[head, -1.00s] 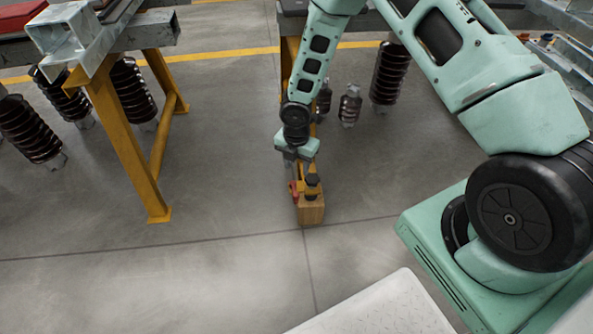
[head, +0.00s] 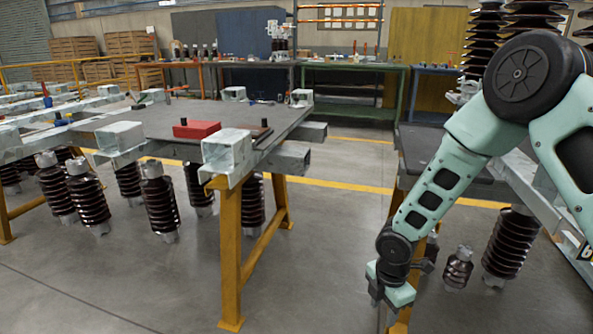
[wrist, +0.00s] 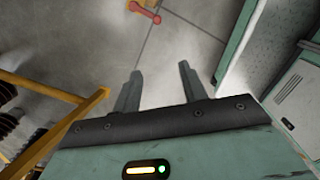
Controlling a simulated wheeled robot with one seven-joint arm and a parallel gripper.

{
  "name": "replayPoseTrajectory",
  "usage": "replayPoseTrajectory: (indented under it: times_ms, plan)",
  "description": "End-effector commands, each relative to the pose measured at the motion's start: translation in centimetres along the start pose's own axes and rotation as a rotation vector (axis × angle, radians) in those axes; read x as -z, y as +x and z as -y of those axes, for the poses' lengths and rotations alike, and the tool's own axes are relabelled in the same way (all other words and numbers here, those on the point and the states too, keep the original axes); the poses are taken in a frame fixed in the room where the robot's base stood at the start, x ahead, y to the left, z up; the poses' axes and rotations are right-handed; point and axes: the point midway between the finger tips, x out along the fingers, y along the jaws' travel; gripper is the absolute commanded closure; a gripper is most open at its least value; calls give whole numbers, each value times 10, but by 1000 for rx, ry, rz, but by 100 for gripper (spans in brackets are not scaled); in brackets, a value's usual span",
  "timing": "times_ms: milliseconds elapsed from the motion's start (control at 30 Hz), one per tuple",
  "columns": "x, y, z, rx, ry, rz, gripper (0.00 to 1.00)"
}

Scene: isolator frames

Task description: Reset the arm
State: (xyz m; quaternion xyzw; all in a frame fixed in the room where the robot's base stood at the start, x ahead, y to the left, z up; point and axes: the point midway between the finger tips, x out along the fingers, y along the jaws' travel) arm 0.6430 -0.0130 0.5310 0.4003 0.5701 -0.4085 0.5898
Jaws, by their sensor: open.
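My gripper hangs low at the right of the middle in the head view (head: 388,300), pointing down in front of a yellow trestle leg. In the wrist view its two dark fingers (wrist: 158,78) stand apart with bare grey floor between them, so it is open and empty. My mint-green arm bends down to it from the upper right in the head view. The fingertips are not clear in the head view.
A red piece (wrist: 146,12) lies beyond the fingers in the wrist view. A yellow trestle (head: 231,250) carries steel frames and a red box (head: 197,129). Dark ribbed insulators (head: 160,200) hang below. A dark-topped bench (head: 425,145) stands behind my arm. Floor at front centre is clear.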

Motion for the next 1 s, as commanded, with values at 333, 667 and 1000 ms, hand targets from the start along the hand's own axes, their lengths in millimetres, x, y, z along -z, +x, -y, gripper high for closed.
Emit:
replayPoseTrajectory:
  times_ms: [333,667,1000]
  plan:
    - [84,-150,69,-17,592,4,57]
    - [134,-219,162,8,1043,-43,57]
    - [151,-266,210,41,1259,-75,57]
